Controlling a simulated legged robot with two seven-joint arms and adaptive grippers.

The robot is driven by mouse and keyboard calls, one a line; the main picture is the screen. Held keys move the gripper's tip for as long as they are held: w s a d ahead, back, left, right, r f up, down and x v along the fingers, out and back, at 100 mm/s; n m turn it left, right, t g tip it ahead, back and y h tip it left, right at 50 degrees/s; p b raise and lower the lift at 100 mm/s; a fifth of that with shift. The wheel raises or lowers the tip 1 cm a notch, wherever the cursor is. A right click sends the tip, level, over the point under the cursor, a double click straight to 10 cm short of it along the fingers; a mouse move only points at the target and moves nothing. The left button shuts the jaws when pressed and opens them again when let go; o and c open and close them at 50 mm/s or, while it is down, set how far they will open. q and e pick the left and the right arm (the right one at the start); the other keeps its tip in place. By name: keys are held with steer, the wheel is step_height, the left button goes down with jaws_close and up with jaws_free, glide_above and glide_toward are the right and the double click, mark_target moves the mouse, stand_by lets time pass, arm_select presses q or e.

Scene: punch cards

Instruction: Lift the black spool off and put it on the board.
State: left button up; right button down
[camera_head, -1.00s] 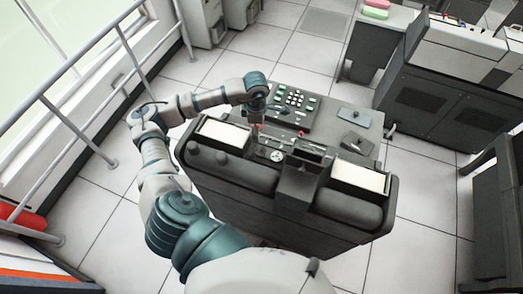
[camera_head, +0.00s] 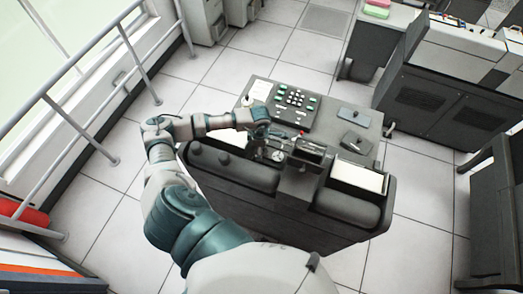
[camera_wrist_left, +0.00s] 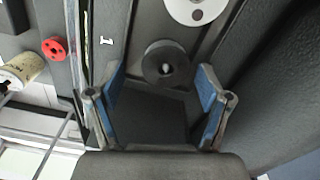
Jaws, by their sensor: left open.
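The black spool (camera_wrist_left: 165,63) shows in the left wrist view as a dark round piece with a pale pin at its centre. It lies between and just beyond the fingertips of my left gripper (camera_wrist_left: 162,74). The blue-padded fingers are open, one on each side, with a gap to the spool. In the head view my left gripper (camera_head: 262,134) is low over the middle of the dark console (camera_head: 275,205), and I cannot make out the spool there. I cannot tell which surface is the board. My right gripper is not in view.
A white disc (camera_wrist_left: 196,8) is close to the spool. A red ring (camera_wrist_left: 54,49) and a cream cylinder (camera_wrist_left: 22,70) are at the left of the wrist view. A keypad (camera_head: 296,98) and a paper-filled tray (camera_head: 357,176) are on the console. Floor surrounds it.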

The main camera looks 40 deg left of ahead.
arm_select(q)
steer(key=shift+s+a+f, duration=0.1)
steer(key=shift+a, duration=0.05)
steer(key=shift+d, duration=0.3)
steer(key=c, duration=0.6)
steer(key=shift+s+d+r, duration=0.2)
steer(key=shift+d, duration=0.2)
steer(key=c, duration=0.5)
steer(key=shift+w+f, duration=0.1)
steer(key=shift+a, duration=0.15)
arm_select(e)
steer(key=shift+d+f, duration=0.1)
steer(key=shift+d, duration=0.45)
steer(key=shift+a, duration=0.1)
arm_select(q)
steer(key=shift+a, duration=0.1)
